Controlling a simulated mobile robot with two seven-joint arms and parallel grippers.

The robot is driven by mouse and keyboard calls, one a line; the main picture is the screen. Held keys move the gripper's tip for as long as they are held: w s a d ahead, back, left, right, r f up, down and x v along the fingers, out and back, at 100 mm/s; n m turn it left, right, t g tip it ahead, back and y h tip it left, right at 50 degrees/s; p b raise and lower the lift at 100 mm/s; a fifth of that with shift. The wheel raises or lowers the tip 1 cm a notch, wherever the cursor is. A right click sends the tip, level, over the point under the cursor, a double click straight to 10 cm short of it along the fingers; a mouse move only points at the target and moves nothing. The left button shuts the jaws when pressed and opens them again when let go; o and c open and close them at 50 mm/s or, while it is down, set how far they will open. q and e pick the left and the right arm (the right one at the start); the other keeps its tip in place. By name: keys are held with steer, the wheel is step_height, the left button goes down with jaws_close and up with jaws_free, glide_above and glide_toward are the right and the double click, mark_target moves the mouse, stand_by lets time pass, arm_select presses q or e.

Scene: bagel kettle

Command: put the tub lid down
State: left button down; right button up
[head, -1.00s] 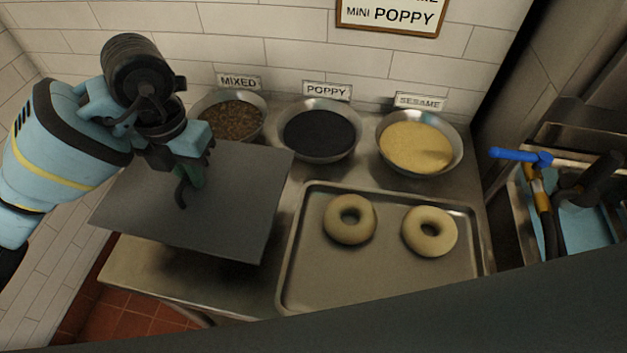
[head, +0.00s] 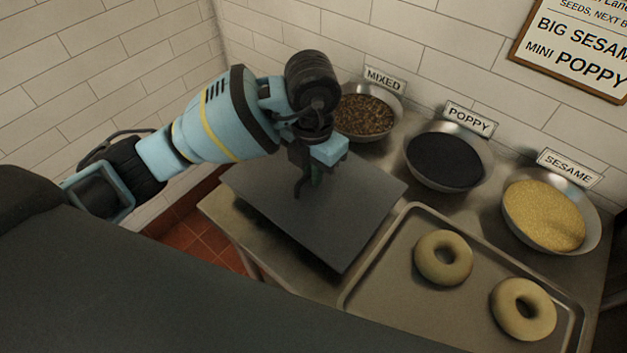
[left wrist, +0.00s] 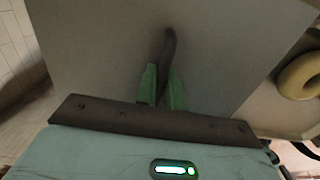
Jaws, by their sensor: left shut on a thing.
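The tub lid (head: 345,215) is a flat dark grey square sheet with a dark upright handle (head: 298,187). In the head view it is over the left end of the steel table. My left gripper (head: 312,180) is above the middle of the lid, with its green fingers shut on the handle. The left wrist view shows the green fingertips (left wrist: 162,88) on both sides of the dark handle (left wrist: 168,50), and the lid (left wrist: 95,50) fills most of that picture. I cannot tell whether the lid touches the table. My right gripper is not in view.
A metal tray (head: 400,300) with two bagels (head: 444,270) (head: 550,315) is right of the lid. Bowls of mixed seeds (head: 363,115), poppy (head: 445,160) and sesame (head: 543,215) line the wall behind. The steel table (head: 235,222) shows bare at its left edge.

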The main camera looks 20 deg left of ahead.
arm_select(q)
steer(key=shift+f, duration=1.85)
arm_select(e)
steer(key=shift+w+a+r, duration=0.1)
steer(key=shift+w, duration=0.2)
arm_select(q)
steer(key=shift+f, duration=0.15)
steer(key=c, duration=1.5)
jaws_free()
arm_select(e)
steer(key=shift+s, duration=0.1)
